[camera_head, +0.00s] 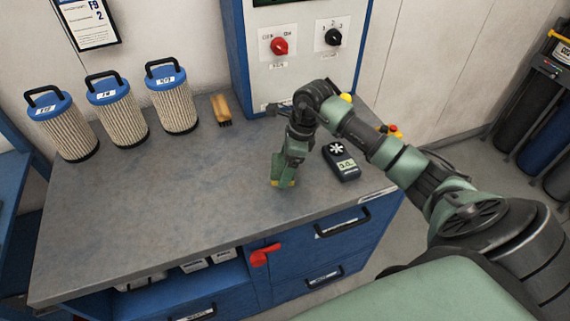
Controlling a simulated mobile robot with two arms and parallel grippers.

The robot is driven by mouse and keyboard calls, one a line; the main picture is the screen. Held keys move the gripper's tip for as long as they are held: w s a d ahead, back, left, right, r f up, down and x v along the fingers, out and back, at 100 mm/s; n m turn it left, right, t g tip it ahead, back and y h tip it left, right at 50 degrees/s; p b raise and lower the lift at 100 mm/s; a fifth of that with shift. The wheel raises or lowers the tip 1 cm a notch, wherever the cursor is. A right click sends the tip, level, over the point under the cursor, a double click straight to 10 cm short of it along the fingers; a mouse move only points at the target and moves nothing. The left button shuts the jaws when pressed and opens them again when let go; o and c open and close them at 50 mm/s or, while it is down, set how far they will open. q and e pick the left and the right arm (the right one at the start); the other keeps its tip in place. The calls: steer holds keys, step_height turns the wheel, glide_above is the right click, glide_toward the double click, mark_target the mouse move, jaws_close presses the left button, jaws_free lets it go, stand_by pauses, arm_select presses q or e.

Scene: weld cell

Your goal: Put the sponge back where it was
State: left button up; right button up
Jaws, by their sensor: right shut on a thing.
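My right gripper (286,174) hangs down over the grey bench top (180,205), near the middle of its right half. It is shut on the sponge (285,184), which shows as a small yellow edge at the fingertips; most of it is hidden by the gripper. I cannot tell whether the sponge touches the bench top. My left gripper is not in view.
A handheld meter (341,161) lies just right of the gripper. Three blue-capped filters (62,124) and a brush (221,110) stand along the back. A control cabinet (300,55) rises behind. The bench's left and front middle are clear.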

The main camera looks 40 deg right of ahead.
steer(key=o, duration=1)
steer(key=shift+o, duration=0.2)
steer(key=shift+r+p, duration=0.2)
steer(key=shift+p, duration=0.2)
steer(key=b+v, duration=0.4)
steer(key=v, duration=0.7)
steer(key=shift+r, duration=0.4)
steer(key=shift+s, duration=0.15)
